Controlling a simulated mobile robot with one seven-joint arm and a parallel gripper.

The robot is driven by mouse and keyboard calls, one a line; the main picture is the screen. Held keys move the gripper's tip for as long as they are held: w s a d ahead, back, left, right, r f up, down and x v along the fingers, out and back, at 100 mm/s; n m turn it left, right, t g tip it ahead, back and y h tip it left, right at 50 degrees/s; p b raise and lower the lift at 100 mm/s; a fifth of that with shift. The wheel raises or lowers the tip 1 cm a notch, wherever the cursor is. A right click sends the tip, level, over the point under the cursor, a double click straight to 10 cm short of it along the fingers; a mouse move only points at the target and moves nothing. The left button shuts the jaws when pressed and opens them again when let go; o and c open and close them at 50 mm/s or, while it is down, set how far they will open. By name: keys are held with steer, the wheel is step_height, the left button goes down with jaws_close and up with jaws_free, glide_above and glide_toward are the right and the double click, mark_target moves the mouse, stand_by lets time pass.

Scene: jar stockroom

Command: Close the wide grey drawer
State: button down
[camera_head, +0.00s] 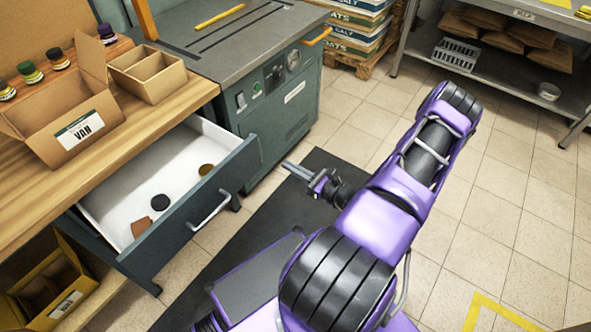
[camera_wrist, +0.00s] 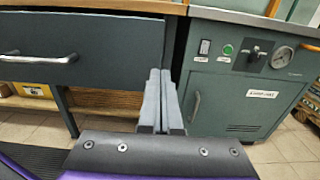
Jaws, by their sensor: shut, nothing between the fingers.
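The wide grey drawer (camera_head: 192,224) stands pulled open under the wooden bench in the head view. Its white inside holds a few small things: a black round one, an olive round one and a brown piece. A silver bar handle (camera_head: 209,211) is on its front. The drawer front (camera_wrist: 100,45) also shows in the wrist view, at the left, with its handle at the far left. My gripper (camera_head: 287,165) is shut and empty, to the right of the drawer front and apart from it in the head view. Its closed fingers (camera_wrist: 160,100) show in the wrist view near the drawer's right edge.
The wooden bench (camera_head: 165,99) bears an open carton (camera_head: 93,118), a divided box and several jars. A green-grey machine cabinet (camera_head: 275,110) stands right of the drawer. A yellow box (camera_head: 50,285) is below the bench. Tiled floor is free at right.

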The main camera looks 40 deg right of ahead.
mark_target(258, 149)
steer(key=x, duration=0.9)
steer(key=shift+w+a+f, duration=0.1)
steer(key=shift+w, duration=0.05)
steer(key=shift+w, duration=0.1)
